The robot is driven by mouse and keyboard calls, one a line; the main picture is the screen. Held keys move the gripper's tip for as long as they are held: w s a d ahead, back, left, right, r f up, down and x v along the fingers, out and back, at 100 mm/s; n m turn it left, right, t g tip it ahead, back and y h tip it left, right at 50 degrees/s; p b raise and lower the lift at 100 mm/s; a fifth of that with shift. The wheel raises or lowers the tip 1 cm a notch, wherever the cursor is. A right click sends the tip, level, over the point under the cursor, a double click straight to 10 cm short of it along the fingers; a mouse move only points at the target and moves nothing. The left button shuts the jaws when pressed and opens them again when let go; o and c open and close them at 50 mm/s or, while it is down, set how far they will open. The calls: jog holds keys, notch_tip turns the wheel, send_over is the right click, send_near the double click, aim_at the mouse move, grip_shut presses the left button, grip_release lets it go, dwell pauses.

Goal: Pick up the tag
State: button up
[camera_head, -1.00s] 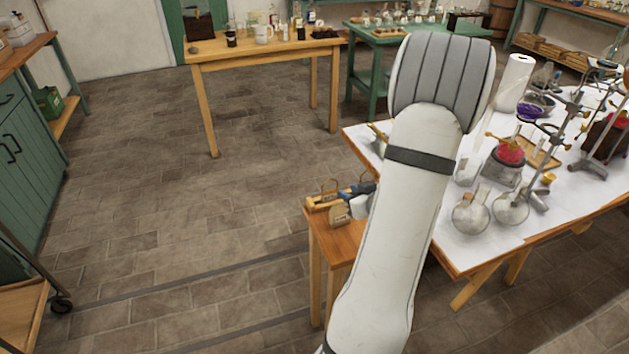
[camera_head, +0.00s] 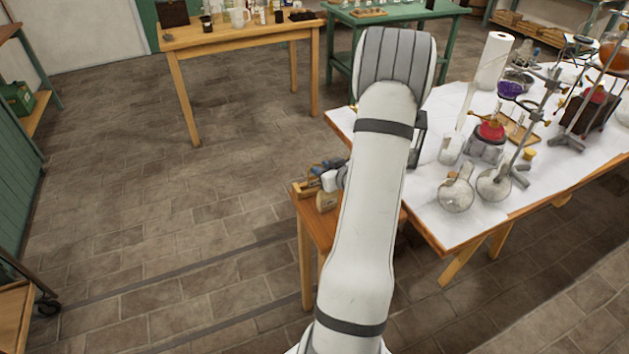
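A small tan piece (camera_head: 326,201), which looks like the tag, sits on the small wooden side table left of my arm. It is too small to read. My gripper (camera_head: 322,174) shows only in part, as a small white and dark shape sticking out left of my forearm, just above and behind the tan piece. I cannot tell whether it touches the piece, or whether its fingers are open or shut. My white arm hides the rest of the gripper and much of the side table.
The side table (camera_head: 318,228) also holds a wooden holder (camera_head: 304,188). To the right stands a white-topped bench (camera_head: 455,225) with glass flasks, a red-topped burner, metal stands and a paper roll (camera_head: 493,62). A wooden table (camera_head: 235,38) stands behind.

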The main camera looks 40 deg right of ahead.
grip_shut()
dwell(0.3)
